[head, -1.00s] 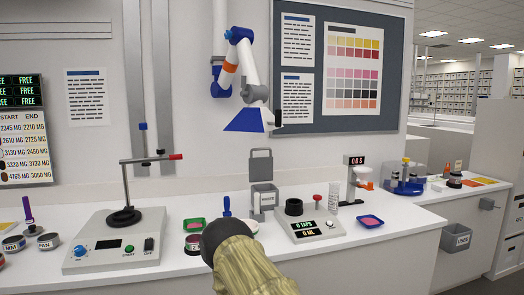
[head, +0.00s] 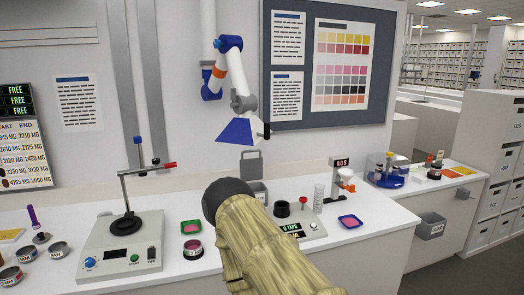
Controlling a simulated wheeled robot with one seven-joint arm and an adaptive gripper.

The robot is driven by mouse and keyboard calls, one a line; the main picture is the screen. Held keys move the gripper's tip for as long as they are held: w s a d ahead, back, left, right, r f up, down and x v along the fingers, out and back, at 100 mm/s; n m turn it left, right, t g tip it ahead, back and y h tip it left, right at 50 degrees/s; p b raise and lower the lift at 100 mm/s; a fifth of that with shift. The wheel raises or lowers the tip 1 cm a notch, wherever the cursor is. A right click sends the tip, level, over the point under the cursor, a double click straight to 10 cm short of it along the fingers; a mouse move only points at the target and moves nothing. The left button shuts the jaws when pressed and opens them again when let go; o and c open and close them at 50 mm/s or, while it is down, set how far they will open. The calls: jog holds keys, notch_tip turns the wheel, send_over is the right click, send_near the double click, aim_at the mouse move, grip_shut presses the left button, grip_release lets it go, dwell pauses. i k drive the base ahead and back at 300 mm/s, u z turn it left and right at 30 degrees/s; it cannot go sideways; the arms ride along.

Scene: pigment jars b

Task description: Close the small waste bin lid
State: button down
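The small waste bin (head: 259,188) is a grey box standing on the white bench, near the middle of the head view. Its lid (head: 251,168) is open and stands upright at the back of the bin, with a small handle-like frame at its top. My olive, ribbed arm with a dark rounded end crosses in front and hides the bin's lower left part. No gripper fingers show in the head view, so I cannot see where my gripper is relative to the lid.

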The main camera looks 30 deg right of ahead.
aim_at(251, 169)
jog(key=z, duration=0.5)
jog(key=k, duration=0.55)
jog(key=z, duration=1.2)
jog(key=i, duration=1.95)
jog(key=u, duration=0.45)
